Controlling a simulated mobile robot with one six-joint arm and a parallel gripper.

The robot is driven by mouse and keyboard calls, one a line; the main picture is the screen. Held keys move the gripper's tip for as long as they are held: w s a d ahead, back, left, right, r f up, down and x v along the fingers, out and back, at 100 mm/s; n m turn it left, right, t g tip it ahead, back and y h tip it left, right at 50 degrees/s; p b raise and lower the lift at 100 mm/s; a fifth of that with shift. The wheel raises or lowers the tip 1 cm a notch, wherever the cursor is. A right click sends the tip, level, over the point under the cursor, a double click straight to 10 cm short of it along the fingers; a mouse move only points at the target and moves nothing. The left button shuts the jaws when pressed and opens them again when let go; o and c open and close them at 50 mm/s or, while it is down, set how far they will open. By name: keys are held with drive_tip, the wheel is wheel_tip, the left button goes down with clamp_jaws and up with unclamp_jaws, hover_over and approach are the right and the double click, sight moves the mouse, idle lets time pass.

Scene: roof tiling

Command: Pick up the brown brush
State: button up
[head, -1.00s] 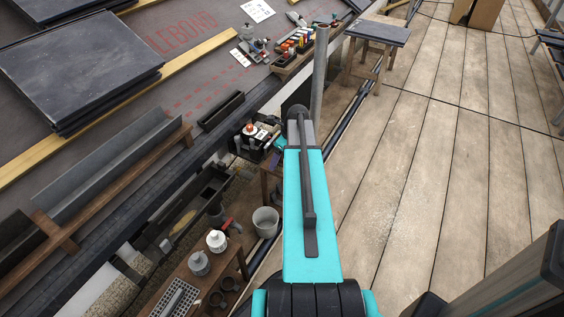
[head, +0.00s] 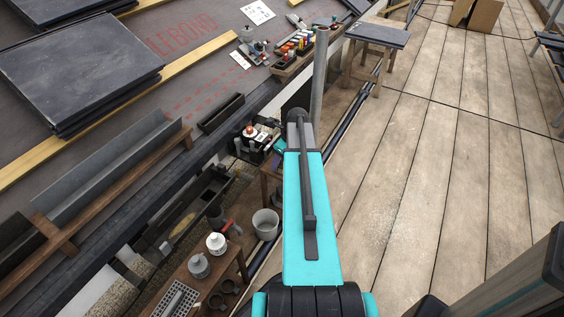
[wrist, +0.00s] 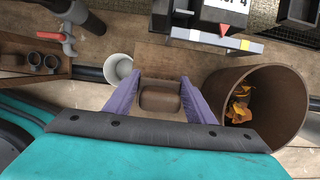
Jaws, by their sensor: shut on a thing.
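In the wrist view my gripper (wrist: 160,100) has its two purple fingers closed on a small brown block-like thing, which I take to be the brown brush (wrist: 160,98). Its rounded brown top shows between the fingers; any bristles are hidden. The brush is held over wooden boards; I cannot tell how far above them.
In the wrist view a brown bin (wrist: 262,92) with orange leaves stands close right of the gripper. A pale bucket (wrist: 119,69) is at the left, beside a dark pipe. A wooden shelf (wrist: 30,72) holds cups. In the head view open decking (head: 440,150) lies right.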

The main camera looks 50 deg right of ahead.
drive_tip(key=shift+r, duration=0.1)
drive_tip(key=shift+r+p, duration=0.4)
drive_tip(key=shift+r, duration=0.35)
wheel_tip(320, 180, up, 2)
drive_tip(key=shift+r+p, duration=0.2)
drive_tip(key=shift+p, duration=0.3)
drive_tip(key=s+a+r+p, duration=0.1)
drive_tip(key=s+a, duration=0.3)
drive_tip(key=s, duration=1.1)
drive_tip(key=shift+s+p, duration=0.25)
drive_tip(key=shift+p, duration=0.65)
drive_tip(key=shift+o, duration=1.3)
drive_tip(key=shift+c, duration=0.5)
drive_tip(key=shift+s+d, duration=0.1)
